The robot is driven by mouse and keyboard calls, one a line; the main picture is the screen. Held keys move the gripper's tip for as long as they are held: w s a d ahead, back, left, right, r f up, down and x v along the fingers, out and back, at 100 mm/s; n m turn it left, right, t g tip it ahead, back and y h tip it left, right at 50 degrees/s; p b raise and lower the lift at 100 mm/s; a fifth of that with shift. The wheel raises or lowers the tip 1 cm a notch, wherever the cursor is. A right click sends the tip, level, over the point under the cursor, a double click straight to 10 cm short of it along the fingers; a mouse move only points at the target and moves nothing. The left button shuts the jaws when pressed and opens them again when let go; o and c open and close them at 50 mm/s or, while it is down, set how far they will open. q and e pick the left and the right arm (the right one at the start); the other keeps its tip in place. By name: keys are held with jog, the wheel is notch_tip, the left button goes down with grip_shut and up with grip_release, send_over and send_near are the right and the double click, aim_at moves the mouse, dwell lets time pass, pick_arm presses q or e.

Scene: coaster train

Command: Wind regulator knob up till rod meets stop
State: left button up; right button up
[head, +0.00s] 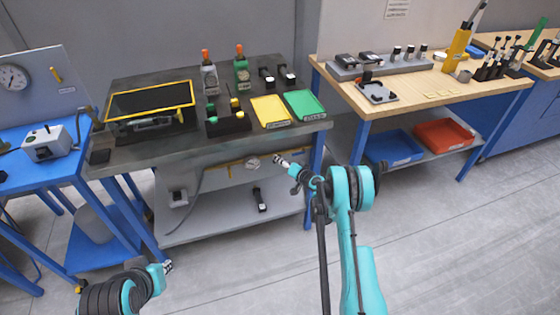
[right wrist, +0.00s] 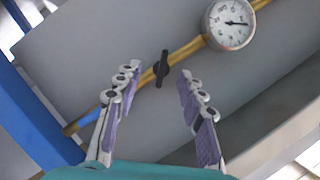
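A small black handle (right wrist: 162,68) sits on a yellow pipe (right wrist: 189,51) in the right wrist view, beside a round white gauge (right wrist: 229,24). I cannot tell whether this handle is the regulator knob. My right gripper (right wrist: 158,112) is open, its purple-padded fingers apart, with the handle ahead of the gap and nothing held. In the head view my right gripper (head: 281,161) is under the front edge of the dark bench, close to the gauge (head: 253,163). My left gripper (head: 167,267) is low at the left, far from the pipe, too small to read. I cannot make out a rod or stop.
The dark bench (head: 150,158) overhangs the pipe, with a grey lower shelf (head: 205,228) below. A blue bench leg (head: 315,160) stands right of my right gripper; a blue post (right wrist: 38,115) shows in the wrist view. The floor in front is clear.

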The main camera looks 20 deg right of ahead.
jog(key=v, duration=1)
jog(key=shift+s, duration=0.35)
jog(key=shift+r, duration=0.15)
jog(key=s+a+r+n+g, duration=0.2)
jog(key=s+a+r, duration=0.35)
jog(key=r, duration=0.25)
jog(key=s+a+r+n+g, duration=0.1)
jog(key=s+a+r+g, duration=0.1)
jog(key=s+a+r, duration=0.5)
jog(key=s+d+r+n+g+h, duration=0.1)
jog(key=s+h, duration=0.1)
jog(key=s, duration=1)
jog(key=s+d+r+n+g+h, duration=0.1)
jog(key=s+r+g+h, duration=0.1)
jog(key=s, duration=0.9)
jog(key=shift+s+r+n+h, duration=0.3)
jog(key=shift+s+r+n, duration=0.05)
jog(key=shift+s+n, duration=0.05)
dwell(0.8)
